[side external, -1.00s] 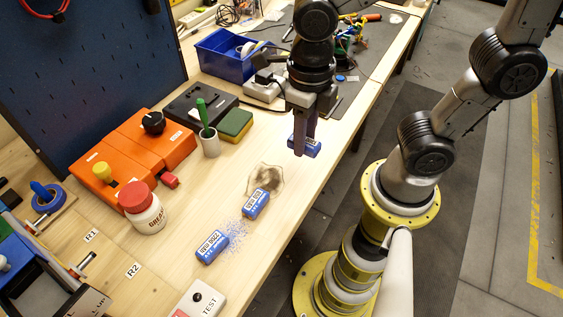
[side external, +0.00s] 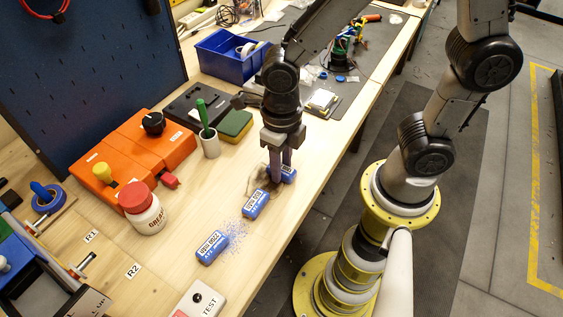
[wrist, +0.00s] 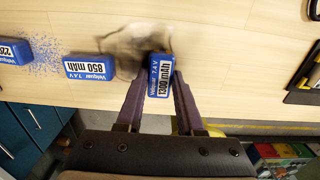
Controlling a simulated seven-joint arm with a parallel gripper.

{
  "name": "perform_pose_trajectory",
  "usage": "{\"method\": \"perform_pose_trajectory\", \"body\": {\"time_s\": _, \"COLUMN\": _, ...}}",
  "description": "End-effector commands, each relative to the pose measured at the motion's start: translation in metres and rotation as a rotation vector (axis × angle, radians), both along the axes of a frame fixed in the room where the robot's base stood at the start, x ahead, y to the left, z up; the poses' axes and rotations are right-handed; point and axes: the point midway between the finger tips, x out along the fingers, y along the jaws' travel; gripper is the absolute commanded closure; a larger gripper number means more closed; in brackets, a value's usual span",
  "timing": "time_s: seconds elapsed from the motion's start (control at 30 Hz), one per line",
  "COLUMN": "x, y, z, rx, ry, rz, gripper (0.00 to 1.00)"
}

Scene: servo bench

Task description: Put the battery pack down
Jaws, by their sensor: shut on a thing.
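My gripper (side external: 281,176) is shut on a blue battery pack (side external: 289,173) with a white label. In the wrist view the pack (wrist: 160,76) reads 1300 mAh and sits between the two fingers. It is low over the bench at the edge of a dark scorch mark (wrist: 125,42); I cannot tell whether it touches the wood. A second blue pack (side external: 256,203), marked 850 mAh in the wrist view (wrist: 90,66), lies beside the scorch mark. A third blue pack (side external: 212,247) lies further toward the front and is cut off in the wrist view (wrist: 14,50).
Blue specks (side external: 236,231) are scattered between the two lying packs. A cup with a green pen (side external: 210,145), a sponge (side external: 235,124), an orange box (side external: 165,140) and a red-lidded jar (side external: 147,215) stand left of my gripper. A TEST box (side external: 200,300) is in front. Bare wood lies right of the packs.

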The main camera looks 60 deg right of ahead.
Motion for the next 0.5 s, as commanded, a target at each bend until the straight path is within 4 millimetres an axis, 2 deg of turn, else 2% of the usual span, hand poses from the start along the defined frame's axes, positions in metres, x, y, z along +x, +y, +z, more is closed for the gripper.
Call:
{"method": "perform_pose_trajectory", "body": {"time_s": 0.13, "x": 0.0001, "y": 0.0001, "z": -0.0033, "rx": 0.000, "ry": 0.000, "rz": 0.000, "gripper": 1.00}}
{"method": "perform_pose_trajectory", "body": {"time_s": 0.17, "x": 0.0003, "y": 0.0001, "z": -0.0032, "rx": 0.001, "ry": -0.001, "rz": 0.000, "gripper": 0.60}}
{"method": "perform_pose_trajectory", "body": {"time_s": 0.3, "x": 0.0002, "y": 0.0001, "z": -0.0029, "rx": 0.001, "ry": -0.001, "rz": 0.000, "gripper": 0.35}}
{"method": "perform_pose_trajectory", "body": {"time_s": 0.5, "x": 0.0002, "y": 0.0001, "z": -0.0029, "rx": 0.000, "ry": -0.001, "rz": 0.000, "gripper": 0.33}}
